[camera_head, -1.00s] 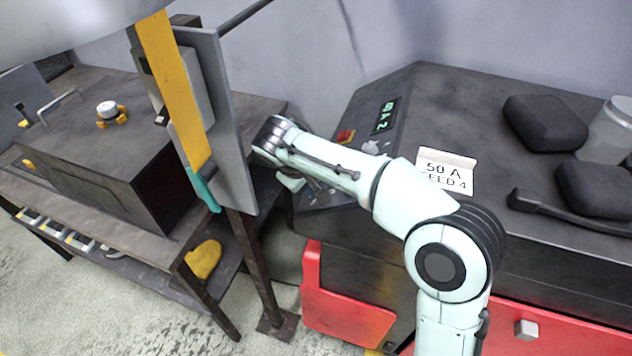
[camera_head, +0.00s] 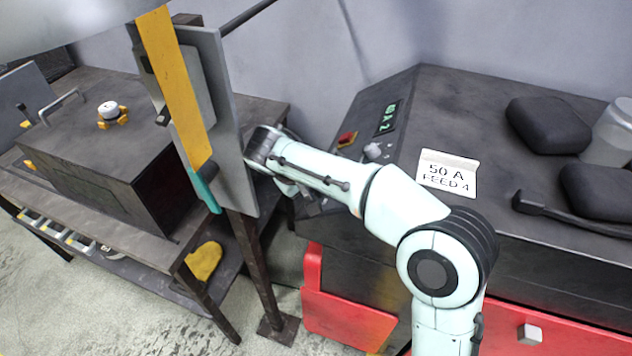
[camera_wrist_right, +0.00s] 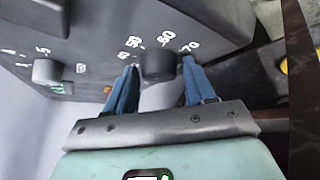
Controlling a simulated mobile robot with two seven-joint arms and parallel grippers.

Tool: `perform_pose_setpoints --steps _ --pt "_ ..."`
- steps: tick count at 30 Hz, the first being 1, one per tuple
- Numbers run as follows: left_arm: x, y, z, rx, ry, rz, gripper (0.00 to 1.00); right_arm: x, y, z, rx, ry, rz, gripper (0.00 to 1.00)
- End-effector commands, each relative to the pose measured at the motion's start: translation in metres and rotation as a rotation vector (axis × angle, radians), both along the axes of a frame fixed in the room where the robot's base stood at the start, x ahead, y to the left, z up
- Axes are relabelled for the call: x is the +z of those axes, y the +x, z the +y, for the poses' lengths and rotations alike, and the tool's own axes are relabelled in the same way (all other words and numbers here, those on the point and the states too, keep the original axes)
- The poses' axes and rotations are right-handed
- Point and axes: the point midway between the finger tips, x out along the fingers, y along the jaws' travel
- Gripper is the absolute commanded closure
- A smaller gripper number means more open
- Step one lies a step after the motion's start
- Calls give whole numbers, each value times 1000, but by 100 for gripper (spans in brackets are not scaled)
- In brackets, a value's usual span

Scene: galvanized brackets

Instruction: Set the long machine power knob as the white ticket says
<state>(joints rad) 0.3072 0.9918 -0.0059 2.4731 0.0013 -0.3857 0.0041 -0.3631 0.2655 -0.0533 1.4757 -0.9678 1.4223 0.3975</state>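The white ticket (camera_head: 447,173) lies on the long dark machine (camera_head: 450,110) and reads "50 A" with "FEED 4" below. A small green display (camera_head: 388,117) is on the machine's panel; its first figures are hard to read, and it ends in "A" and "2". In the right wrist view, a dark round knob (camera_wrist_right: 158,65) has the marks 50, 60 and 70 around it. My right gripper (camera_wrist_right: 160,68) is open, with one blue finger on each side of this knob; contact is unclear. The knob's pointer is not visible. My left gripper is not in view.
A second knob (camera_wrist_right: 47,72) with its own marks is on the same panel. A red switch (camera_head: 347,138) and a pale knob (camera_head: 373,150) are near the display. A grey upright plate with a yellow strip (camera_head: 172,85) stands close left of my right arm.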

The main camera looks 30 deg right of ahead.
Motion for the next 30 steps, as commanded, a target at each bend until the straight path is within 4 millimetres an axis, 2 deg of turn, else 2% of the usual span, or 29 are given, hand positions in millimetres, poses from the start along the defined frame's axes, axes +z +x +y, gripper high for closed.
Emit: perform_pose_setpoints --steps 7,11,14,30 --pt "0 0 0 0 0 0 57 1 0 1 1 1 -2 46" --pt "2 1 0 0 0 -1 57 10 1 1 1 2 -5 46" --pt "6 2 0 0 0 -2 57 28 1 1 1 4 -6 46" --pt "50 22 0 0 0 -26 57 161 2 1 1 3 -6 46"
